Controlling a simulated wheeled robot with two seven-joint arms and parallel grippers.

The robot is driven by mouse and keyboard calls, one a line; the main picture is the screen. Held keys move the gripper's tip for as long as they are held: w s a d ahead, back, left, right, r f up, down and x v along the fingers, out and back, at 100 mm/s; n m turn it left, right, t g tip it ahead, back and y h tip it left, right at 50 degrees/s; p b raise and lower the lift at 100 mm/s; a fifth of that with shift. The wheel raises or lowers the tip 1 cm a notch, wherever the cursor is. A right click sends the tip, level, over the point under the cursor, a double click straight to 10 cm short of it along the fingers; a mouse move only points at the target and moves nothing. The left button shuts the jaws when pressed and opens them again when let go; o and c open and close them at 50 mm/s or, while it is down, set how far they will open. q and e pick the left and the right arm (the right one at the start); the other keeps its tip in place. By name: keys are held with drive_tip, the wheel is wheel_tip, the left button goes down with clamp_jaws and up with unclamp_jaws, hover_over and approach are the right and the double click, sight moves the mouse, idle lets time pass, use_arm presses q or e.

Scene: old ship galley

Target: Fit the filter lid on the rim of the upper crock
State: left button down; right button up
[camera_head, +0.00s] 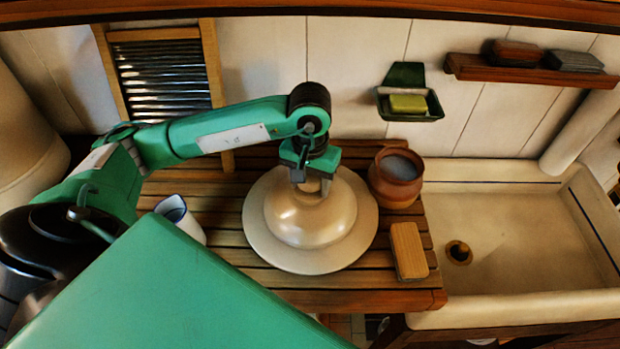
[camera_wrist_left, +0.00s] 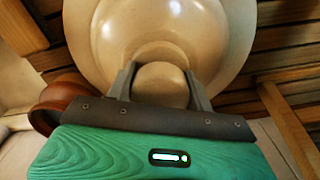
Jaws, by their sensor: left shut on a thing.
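The filter lid (camera_head: 309,220) is a cream dome with a wide flat brim, over the slatted wooden counter in the middle of the head view. My left gripper (camera_head: 312,184) comes down on it from above. Its two fingers are shut on the knob at the lid's top, which the left wrist view shows between the fingers (camera_wrist_left: 160,86). The lid (camera_wrist_left: 150,38) fills the upper middle of that view. I see no upper crock apart from the lid; anything under the brim is hidden, and I cannot tell what the lid rests on. My right gripper is not in view.
A brown pot (camera_head: 396,178) stands close to the lid's right, and a wooden block or brush (camera_head: 408,251) lies in front of it. A white mug (camera_head: 182,219) is at the left. A washboard (camera_head: 163,75) leans at the back. A sink (camera_head: 520,235) is at the right.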

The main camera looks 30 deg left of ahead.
use_arm(q)
drive_tip(key=c, duration=0.6)
unclamp_jaws()
drive_tip(key=shift+s, duration=0.1)
drive_tip(key=shift+r, duration=0.25)
wheel_tip(320, 180, up, 10)
drive_tip(key=b, duration=0.3)
drive_tip(key=shift+b, duration=0.35)
drive_tip(key=shift+r, duration=0.8)
